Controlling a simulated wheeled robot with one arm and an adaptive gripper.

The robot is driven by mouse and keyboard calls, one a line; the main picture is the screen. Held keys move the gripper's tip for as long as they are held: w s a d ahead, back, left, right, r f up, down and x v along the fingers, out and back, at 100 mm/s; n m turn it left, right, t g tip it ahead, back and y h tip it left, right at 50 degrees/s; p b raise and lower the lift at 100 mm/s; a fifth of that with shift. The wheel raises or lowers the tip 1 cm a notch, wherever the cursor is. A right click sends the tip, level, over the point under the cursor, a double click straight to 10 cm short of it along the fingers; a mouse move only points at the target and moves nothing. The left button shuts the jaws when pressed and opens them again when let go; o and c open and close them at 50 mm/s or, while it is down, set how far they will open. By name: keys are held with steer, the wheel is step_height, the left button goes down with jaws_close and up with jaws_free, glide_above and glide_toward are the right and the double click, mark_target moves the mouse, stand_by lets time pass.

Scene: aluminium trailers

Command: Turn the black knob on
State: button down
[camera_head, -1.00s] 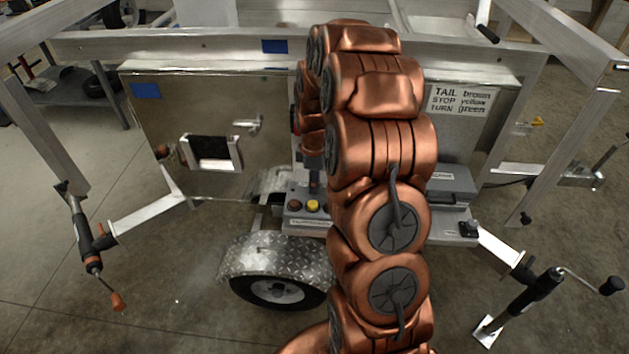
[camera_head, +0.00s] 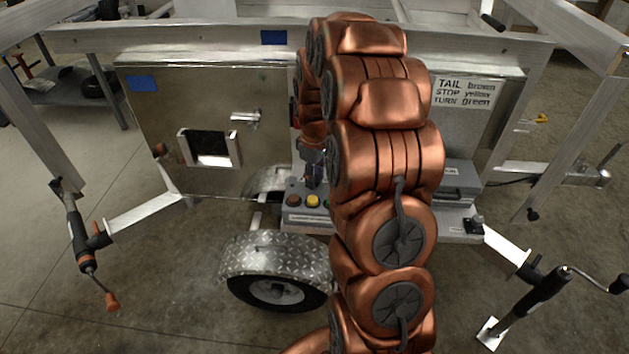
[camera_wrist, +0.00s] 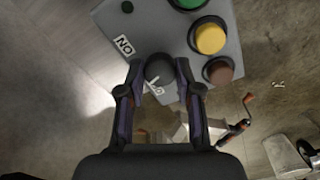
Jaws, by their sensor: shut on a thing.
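The black knob (camera_wrist: 159,69) is round and sits on a grey control box (camera_wrist: 160,25) in the wrist view. My gripper (camera_wrist: 160,76) has one finger on each side of the knob and is shut on it. An ON label (camera_wrist: 124,45) lies to the knob's upper left. Another label (camera_wrist: 154,87), partly hidden, lies just below the knob. In the head view the control box (camera_head: 308,218) stands above the wheel fender. My gripper (camera_head: 314,176) is over it, partly hidden by my arm, and the knob cannot be made out there.
The box carries a yellow button (camera_wrist: 210,38), a brown button (camera_wrist: 219,71) and a green button (camera_wrist: 187,3). A diamond-plate fender (camera_head: 270,258) is below the box.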

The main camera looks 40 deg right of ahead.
steer(key=m+b, duration=0.3)
steer(key=m, duration=0.3)
steer(key=shift+f+m, duration=0.1)
steer(key=shift+m, duration=0.2)
steer(key=m+b, duration=0.1)
steer(key=m, duration=0.5)
stand_by(0.4)
steer(key=c, duration=0.8)
jaws_free()
steer(key=shift+o, duration=0.2)
step_height(320, 180, up, 12)
